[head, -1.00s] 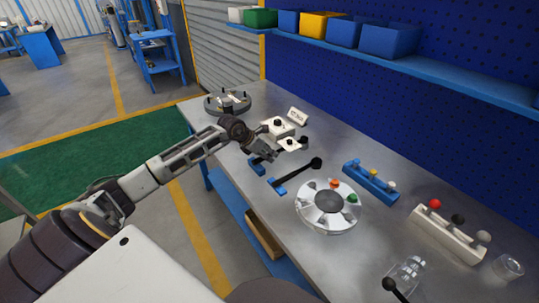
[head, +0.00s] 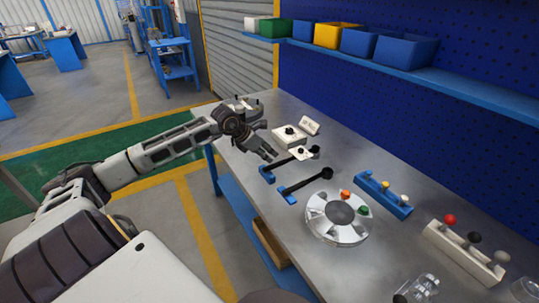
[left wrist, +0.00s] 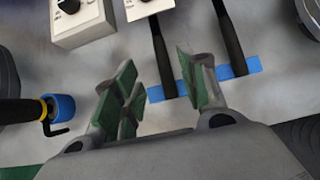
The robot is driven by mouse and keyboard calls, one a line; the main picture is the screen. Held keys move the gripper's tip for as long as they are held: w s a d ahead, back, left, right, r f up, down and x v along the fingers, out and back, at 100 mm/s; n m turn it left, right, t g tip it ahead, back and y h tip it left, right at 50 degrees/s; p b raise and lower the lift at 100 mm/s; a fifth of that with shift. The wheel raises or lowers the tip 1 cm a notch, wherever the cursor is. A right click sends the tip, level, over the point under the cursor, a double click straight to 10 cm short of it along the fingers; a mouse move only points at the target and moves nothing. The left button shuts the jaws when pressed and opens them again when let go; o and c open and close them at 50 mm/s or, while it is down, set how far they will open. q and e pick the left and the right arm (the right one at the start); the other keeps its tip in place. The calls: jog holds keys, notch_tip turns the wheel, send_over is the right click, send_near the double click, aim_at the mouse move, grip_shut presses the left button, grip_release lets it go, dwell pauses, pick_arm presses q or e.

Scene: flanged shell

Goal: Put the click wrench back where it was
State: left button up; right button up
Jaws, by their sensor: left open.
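Two black-handled tools lie side by side on the bench, the farther one (head: 293,161) and the nearer one (head: 307,183), with blue pieces at their left ends. In the left wrist view their black shafts (left wrist: 229,38) cross a blue rest (left wrist: 240,72). I cannot tell which is the click wrench. My left gripper (head: 267,154) is open and empty just left of the farther tool. In the wrist view its fingers (left wrist: 163,88) are spread, with that tool's shaft showing between them. My right gripper is not in view.
A white box with a black knob (head: 289,134) stands behind the tools. A round metal fixture (head: 338,217) and a blue block with coloured knobs (head: 383,195) stand to the right. In the wrist view, a yellow-ringed tool with a blue end (left wrist: 42,109) lies at left.

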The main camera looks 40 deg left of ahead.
pick_arm(q)
jog(key=shift+s+a+r, duration=0.1)
jog(key=shift+s+r, duration=0.2)
jog(key=shift+r, duration=0.2)
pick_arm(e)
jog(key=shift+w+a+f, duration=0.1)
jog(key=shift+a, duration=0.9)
